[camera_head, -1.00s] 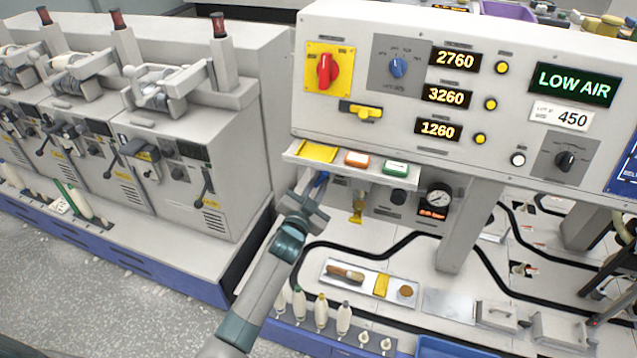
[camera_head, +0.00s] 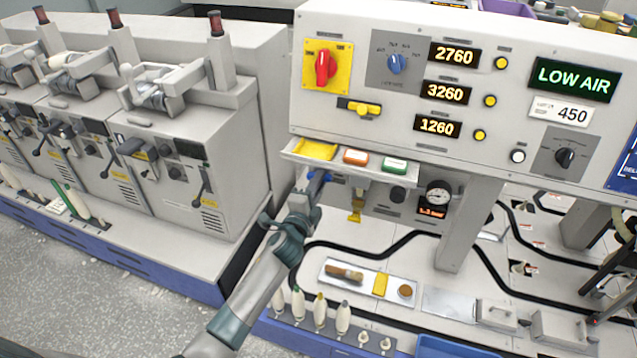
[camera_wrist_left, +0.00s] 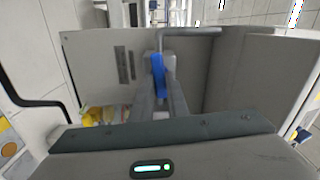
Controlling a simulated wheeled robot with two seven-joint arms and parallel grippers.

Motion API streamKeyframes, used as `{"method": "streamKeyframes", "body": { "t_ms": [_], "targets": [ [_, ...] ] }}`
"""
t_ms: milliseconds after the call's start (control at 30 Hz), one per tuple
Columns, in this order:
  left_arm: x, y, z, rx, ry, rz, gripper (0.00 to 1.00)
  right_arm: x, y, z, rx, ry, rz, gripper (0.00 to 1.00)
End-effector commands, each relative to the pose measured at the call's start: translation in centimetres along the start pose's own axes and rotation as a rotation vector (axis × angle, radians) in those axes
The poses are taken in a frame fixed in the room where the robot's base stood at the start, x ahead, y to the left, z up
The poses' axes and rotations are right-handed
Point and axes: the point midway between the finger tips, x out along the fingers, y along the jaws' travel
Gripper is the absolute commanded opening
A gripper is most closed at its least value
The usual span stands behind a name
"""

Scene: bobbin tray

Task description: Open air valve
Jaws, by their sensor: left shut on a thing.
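The blue valve handle (camera_head: 319,176) sits under the left end of the control panel's small shelf. My left gripper (camera_head: 307,187) reaches up to it from below and is shut on it. In the left wrist view the blue handle (camera_wrist_left: 158,75) stands between the two grey fingers, in front of a grey pipe fitting. The fingers hide part of the handle. A round pressure gauge (camera_head: 438,197) is to the right under the panel; its reading is too small to tell. The green display (camera_head: 574,81) reads LOW AIR. My right gripper is not in view.
The shelf (camera_head: 290,152) with yellow, orange and green items is just above my left gripper. A yellow tag (camera_head: 355,211) hangs to the right. A grey machine cabinet (camera_head: 165,175) stands at the left. A tray with a brush (camera_head: 344,272) lies below.

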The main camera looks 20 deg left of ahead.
Motion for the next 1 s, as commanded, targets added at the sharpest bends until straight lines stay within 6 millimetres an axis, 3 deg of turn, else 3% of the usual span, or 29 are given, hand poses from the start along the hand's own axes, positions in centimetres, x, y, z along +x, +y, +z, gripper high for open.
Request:
{"method": "streamKeyframes", "body": {
  "t_ms": [300, 767, 800, 867, 1000],
  "targets": [
    [-0.04, 0.25, 0.01, 0.135, 0.000, 0.002, 0.00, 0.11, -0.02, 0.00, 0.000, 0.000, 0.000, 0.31],
    [-0.04, 0.27, 0.02, 0.155, 0.000, 0.003, 0.00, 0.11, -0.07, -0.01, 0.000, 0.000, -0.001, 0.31],
    [-0.04, 0.27, 0.02, 0.155, 0.000, 0.003, 0.16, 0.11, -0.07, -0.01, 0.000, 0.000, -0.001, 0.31],
    [-0.04, 0.27, 0.01, 0.155, 0.000, 0.003, 0.31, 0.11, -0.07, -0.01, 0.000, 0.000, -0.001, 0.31],
    [-0.03, 0.21, 0.01, 0.154, 0.000, 0.002, 0.33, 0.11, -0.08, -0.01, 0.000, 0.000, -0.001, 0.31]
  ]
}}
